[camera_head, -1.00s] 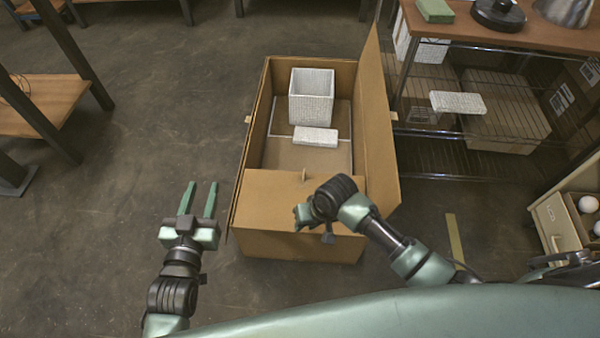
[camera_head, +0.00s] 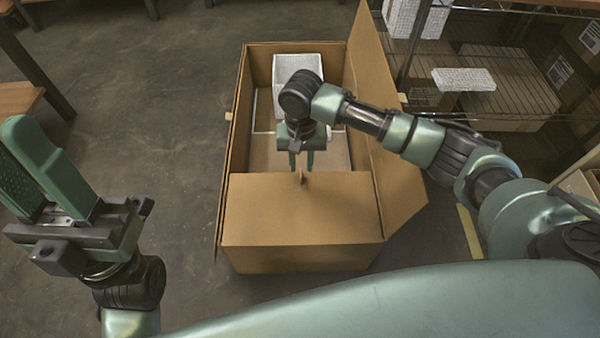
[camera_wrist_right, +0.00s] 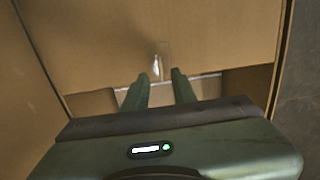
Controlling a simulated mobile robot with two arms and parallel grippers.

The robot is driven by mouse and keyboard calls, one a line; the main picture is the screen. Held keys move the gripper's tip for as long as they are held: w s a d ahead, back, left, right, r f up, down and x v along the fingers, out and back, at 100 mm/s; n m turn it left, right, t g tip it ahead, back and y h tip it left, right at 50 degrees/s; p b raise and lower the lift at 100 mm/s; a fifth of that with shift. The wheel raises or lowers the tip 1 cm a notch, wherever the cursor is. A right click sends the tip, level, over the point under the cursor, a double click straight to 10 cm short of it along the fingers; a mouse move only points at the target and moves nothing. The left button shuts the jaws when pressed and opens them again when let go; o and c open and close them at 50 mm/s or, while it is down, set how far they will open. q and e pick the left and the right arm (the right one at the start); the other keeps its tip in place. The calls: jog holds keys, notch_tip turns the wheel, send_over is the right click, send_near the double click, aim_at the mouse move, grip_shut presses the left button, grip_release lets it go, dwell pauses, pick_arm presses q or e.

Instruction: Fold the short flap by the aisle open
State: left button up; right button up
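The cardboard box (camera_head: 300,257) stands on the floor in front of me. Its near short flap (camera_head: 300,205) lies flat inward over the near end of the opening. A small upright tab (camera_head: 300,177) sits at the flap's inner edge; it also shows in the right wrist view (camera_wrist_right: 157,66). My right gripper (camera_head: 301,168) points down at this tab, its two fingers apart and empty. The right wrist view shows the tab beyond the fingertips, roughly in line with the gap; I cannot tell whether they touch. My left gripper (camera_head: 28,165) is open and empty, left of the box.
A white open-topped container (camera_head: 300,62) stands inside the box, partly hidden by my right arm. The long right flap (camera_head: 375,85) stands up and leans outward. A wire shelf (camera_head: 490,95) is to the right. The floor left of the box is clear.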

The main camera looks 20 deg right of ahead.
notch_tip(320, 180, down, 4)
jog(key=shift+f+b, duration=0.15)
jog(key=shift+b, duration=0.7)
grip_shut()
dwell(0.8)
